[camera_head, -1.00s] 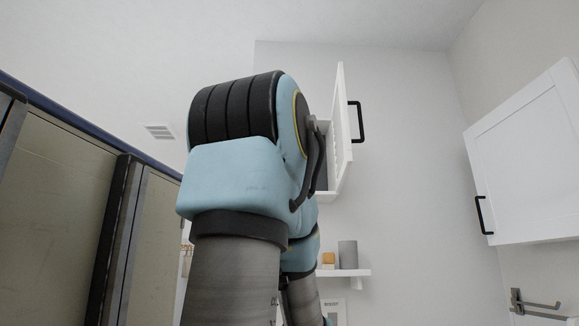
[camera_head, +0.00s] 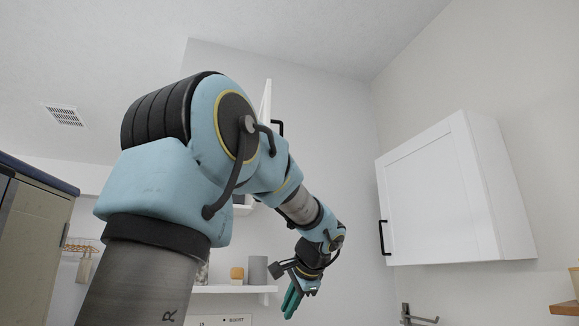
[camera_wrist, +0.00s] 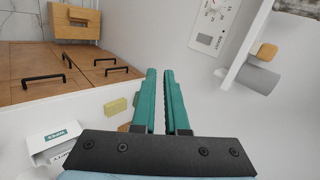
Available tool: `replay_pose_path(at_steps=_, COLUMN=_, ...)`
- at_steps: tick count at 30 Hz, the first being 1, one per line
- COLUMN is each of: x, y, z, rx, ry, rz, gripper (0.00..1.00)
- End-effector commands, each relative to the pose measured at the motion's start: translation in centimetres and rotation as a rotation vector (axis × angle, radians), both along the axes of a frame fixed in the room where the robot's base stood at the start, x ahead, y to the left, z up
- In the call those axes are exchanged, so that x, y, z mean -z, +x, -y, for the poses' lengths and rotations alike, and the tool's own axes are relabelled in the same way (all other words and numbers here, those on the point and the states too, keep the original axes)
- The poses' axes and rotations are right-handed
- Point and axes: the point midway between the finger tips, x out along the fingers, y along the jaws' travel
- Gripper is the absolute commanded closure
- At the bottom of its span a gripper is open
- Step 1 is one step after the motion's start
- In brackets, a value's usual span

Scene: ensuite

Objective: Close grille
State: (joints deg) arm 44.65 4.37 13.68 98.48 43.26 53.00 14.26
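A slatted vent grille (camera_head: 63,115) shows on the ceiling at the upper left of the head view; I cannot tell whether it is the grille named. A white wall cabinet behind my arm has its door (camera_head: 265,102) standing open, edge-on, with a black handle (camera_head: 278,128). My arm hides most of this cabinet. My gripper (camera_head: 292,302) is low and to the right of the open door, apart from it. In the wrist view its teal fingers (camera_wrist: 161,72) are nearly together, with a thin gap and nothing between them.
A closed white cabinet (camera_head: 440,195) hangs on the right wall. A shelf (camera_head: 225,289) with a grey cylinder (camera_head: 257,270) is behind my gripper. Open space lies between the wall cabinets.

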Motion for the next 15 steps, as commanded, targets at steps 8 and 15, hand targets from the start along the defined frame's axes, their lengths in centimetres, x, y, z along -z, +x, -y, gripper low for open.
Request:
replay_pose_path(at_steps=8, x=-27.6, y=-2.7, z=7.3, rx=0.090, ry=0.283, rz=0.452, gripper=1.00)
replay_pose_path(at_steps=15, x=-39.7, y=-8.6, z=7.2, rx=0.007, ry=0.348, rz=0.657, gripper=1.00)
